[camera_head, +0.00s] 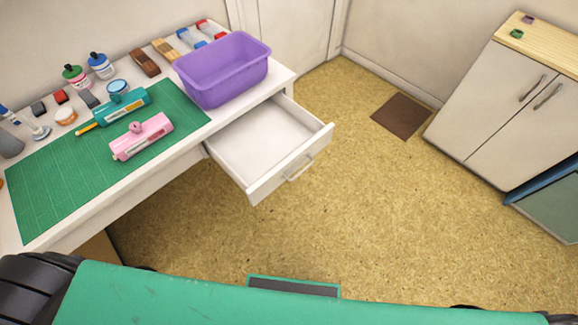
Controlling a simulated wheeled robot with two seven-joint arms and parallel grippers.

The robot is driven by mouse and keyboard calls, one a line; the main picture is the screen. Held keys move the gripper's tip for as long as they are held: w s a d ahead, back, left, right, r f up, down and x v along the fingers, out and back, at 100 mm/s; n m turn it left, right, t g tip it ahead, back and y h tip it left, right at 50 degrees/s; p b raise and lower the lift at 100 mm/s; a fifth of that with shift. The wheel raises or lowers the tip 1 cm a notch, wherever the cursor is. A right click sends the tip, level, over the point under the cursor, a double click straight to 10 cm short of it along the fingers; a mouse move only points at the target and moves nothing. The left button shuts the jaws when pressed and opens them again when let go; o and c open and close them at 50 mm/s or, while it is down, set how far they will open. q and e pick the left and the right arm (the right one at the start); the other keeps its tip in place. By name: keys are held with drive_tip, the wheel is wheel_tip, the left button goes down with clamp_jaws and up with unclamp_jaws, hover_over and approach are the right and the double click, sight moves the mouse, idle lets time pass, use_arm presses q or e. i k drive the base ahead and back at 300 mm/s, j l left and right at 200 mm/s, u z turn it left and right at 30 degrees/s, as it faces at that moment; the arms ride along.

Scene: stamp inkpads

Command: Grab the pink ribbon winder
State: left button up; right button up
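The pink ribbon winder (142,138) lies on the green cutting mat (50,190) on the white table. It sits in front of a teal winder-like tool (122,104) and is apart from it. Nothing touches it from above. Neither of my grippers is in the head view.
A purple bin (222,72) stands at the table's right end. An open, empty white drawer (265,142) juts out below it. Bottles, ink pads and small items line the table's back. A cabinet (510,95) stands at right, and the floor (370,210) between is mostly clear.

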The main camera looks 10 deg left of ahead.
sight(125, 147)
drive_tip(key=u, duration=1.5)
